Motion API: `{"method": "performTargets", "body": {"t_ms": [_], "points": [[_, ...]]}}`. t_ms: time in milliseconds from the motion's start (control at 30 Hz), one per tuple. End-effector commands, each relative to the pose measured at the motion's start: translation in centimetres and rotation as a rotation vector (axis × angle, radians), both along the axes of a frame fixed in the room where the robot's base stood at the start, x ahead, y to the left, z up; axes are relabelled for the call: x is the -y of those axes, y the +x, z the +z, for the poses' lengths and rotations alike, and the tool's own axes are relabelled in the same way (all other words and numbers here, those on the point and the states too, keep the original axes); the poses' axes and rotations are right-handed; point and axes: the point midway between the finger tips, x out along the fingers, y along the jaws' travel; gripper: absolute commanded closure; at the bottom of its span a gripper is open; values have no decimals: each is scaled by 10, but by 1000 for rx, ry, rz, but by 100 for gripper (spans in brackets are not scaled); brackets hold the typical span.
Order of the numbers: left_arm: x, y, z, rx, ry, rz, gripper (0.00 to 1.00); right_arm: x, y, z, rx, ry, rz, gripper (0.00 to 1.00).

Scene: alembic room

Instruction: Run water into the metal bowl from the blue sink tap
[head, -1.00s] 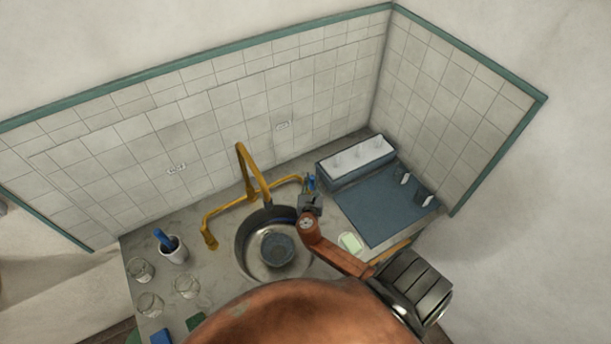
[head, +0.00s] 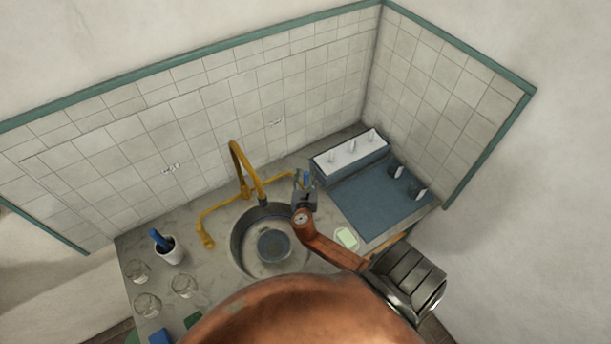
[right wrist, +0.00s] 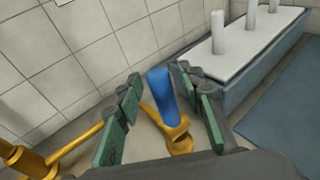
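The metal bowl (head: 274,242) sits upright inside the round steel sink (head: 243,258), under the brass spout (head: 238,160). No water stream shows. The blue tap handle (right wrist: 161,88) stands on a brass fitting at the right end of the brass pipe. It also shows in the head view (head: 306,177), just beyond my right gripper (head: 305,190). In the right wrist view, my right gripper's green-padded fingers (right wrist: 164,110) are spread on both sides of the blue handle, with gaps. My left gripper is not in view.
A blue-grey drying mat (head: 375,205) and a white-topped rack (head: 350,152) with pegs lie right of the sink. Pale green soap (head: 346,238) lies at the front right. Glass jars (head: 146,304) and a white cup (head: 170,252) stand left. A tiled wall (head: 200,130) closes the back.

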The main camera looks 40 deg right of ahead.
Motion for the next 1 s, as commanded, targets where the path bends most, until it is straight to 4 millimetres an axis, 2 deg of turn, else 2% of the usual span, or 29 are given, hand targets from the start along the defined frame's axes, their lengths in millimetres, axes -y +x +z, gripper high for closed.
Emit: {"method": "performTargets", "body": {"t_ms": [167,400,600,800,1000], "points": [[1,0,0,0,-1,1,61,-14,-15,3,-1,2,1,65],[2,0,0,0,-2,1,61,-49,-50,15,-1,4,0,65],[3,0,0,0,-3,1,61,-72,-72,23,0,2,1,65],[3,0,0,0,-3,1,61,-81,-81,27,1,1,0,65],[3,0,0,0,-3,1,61,-82,-82,27,0,0,1,65]]}}
